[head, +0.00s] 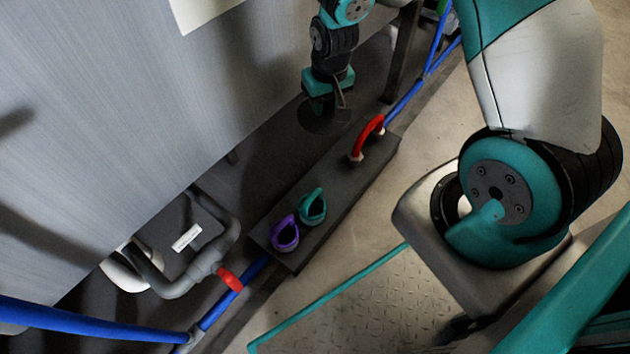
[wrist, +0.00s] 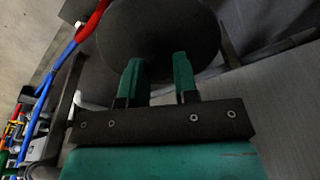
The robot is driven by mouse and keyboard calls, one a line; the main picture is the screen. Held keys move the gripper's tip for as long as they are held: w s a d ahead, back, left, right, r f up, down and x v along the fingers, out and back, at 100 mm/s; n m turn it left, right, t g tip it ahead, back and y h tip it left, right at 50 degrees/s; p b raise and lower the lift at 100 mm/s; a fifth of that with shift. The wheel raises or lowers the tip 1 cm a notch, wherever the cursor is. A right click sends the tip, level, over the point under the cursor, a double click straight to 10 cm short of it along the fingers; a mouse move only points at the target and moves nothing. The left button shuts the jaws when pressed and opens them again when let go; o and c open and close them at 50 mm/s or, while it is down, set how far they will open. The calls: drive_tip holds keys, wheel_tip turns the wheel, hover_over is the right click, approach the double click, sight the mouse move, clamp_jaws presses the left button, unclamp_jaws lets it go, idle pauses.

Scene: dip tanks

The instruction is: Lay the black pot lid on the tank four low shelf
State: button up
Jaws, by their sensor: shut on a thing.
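The black pot lid (wrist: 158,28) is a round dark disc in the wrist view, between and beyond my two teal fingertips. In the head view my gripper (head: 335,97) points down with the lid (head: 322,119) below it, dark against a dark surface. My gripper also shows in the wrist view (wrist: 158,68), shut on the lid; its grip on the knob is hard to see. A low dark ledge (head: 325,232), seemingly the low shelf, runs along the tank's foot. I cannot tell whether the lid touches a surface.
A purple mug-like item (head: 285,235), a teal one (head: 312,207) and a red handle (head: 368,138) are on the ledge. The grey tank wall (head: 130,110) rises beside the gripper. Grey pipes (head: 205,265) and blue pipes (head: 90,322) run low nearby.

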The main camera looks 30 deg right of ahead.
drive_tip(key=d+f+m+b, duration=0.2)
drive_tip(key=f, duration=0.6)
drive_tip(key=d+f+m+b, duration=0.2)
drive_tip(key=d+f, duration=0.1)
drive_tip(key=f, duration=0.4)
drive_tip(key=b, duration=0.7)
approach(331, 184)
drive_tip(key=shift+w+f+h, duration=0.25)
drive_tip(key=shift+w+h, duration=0.05)
drive_tip(key=shift+w, duration=0.1)
drive_tip(key=shift+f+b, duration=1.35)
drive_tip(key=shift+f, duration=0.95)
drive_tip(key=shift+f, duration=0.1)
